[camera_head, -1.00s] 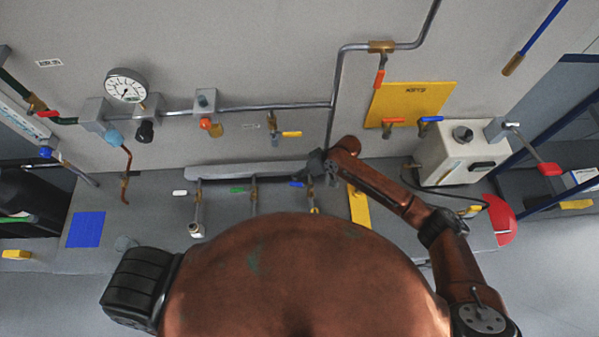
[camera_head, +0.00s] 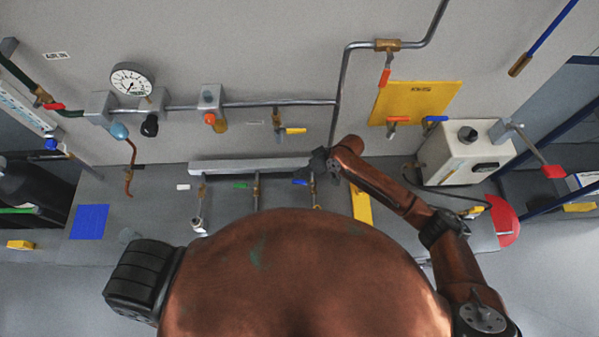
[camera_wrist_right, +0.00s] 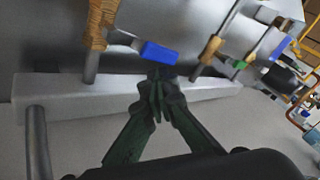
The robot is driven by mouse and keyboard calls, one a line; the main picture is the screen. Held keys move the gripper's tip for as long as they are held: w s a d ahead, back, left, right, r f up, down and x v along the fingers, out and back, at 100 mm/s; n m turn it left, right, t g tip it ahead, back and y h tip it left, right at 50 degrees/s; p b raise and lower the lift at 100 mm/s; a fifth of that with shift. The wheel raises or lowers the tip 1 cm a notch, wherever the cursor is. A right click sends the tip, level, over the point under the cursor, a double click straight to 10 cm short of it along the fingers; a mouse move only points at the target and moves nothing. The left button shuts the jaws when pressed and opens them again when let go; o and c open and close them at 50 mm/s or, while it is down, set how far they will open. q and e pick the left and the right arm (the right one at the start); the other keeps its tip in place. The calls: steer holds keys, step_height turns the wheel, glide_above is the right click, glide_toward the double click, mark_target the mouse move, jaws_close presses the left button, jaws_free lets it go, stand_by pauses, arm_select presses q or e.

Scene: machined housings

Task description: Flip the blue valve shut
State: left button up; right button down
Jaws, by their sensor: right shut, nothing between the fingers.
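The blue valve handle (camera_head: 300,182) is the right one of a row under a grey manifold bar (camera_head: 245,166). It sticks out to the left, across its pipe. In the right wrist view the blue handle (camera_wrist_right: 159,52) lies just beyond my fingertips, with a brass valve body (camera_wrist_right: 100,25) to its left. My right gripper (camera_head: 318,168) is at the bar's right end and partly hides the valve. In the wrist view its fingers (camera_wrist_right: 157,78) are shut and empty, close to the handle; I cannot tell if they touch it. My left gripper is out of view.
A green-handled valve (camera_head: 241,185) and a white-handled one (camera_head: 184,187) stand along the same bar. A white box (camera_head: 465,155) with a cable stands right of my arm.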

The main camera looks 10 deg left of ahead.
steer(key=v, duration=1.2)
stand_by(0.6)
